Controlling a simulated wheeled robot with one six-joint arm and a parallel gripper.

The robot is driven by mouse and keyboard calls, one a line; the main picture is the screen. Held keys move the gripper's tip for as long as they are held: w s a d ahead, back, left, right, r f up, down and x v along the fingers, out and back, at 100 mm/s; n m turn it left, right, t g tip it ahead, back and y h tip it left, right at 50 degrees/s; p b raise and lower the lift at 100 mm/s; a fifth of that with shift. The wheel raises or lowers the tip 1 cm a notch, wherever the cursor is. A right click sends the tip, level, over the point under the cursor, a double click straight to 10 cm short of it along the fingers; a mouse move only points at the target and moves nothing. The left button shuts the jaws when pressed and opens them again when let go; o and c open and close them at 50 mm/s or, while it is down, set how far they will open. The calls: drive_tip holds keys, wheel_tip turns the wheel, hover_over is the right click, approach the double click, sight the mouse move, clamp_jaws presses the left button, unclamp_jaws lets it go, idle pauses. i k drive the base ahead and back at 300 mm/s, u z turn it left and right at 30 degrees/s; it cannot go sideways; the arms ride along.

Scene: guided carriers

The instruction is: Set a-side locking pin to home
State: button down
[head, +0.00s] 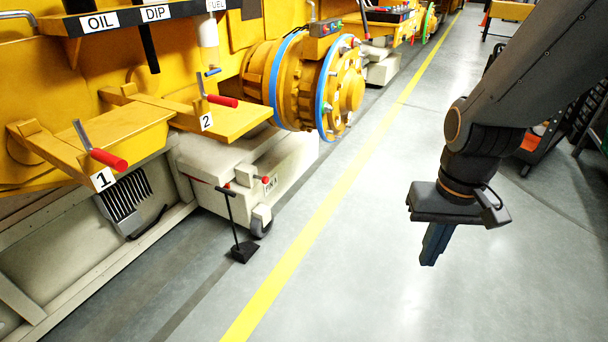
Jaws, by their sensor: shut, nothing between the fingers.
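My gripper (432,258) hangs on the right over the open floor, fingers pointing down, shut and empty. It is well apart from the machine. A small label (271,185), seemingly a pin label but too small to read surely, is on the pale wheeled carrier (298,158) at centre left. A red knob (265,180) sits beside that label. Whether this knob is the A-side locking pin, and how the pin is set, I cannot tell.
Red-handled levers stand on yellow brackets marked 1 (108,160) and 2 (220,102). A black post on a foot (242,252) stands on the floor by the carrier. A yellow line (300,245) crosses the floor; the floor right of it is mostly clear.

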sight(265, 180)
drive_tip(key=z, duration=0.15)
drive_tip(key=i, duration=0.65)
drive_tip(key=u, duration=0.6)
drive_tip(key=i, duration=0.7)
drive_tip(key=u, duration=0.55)
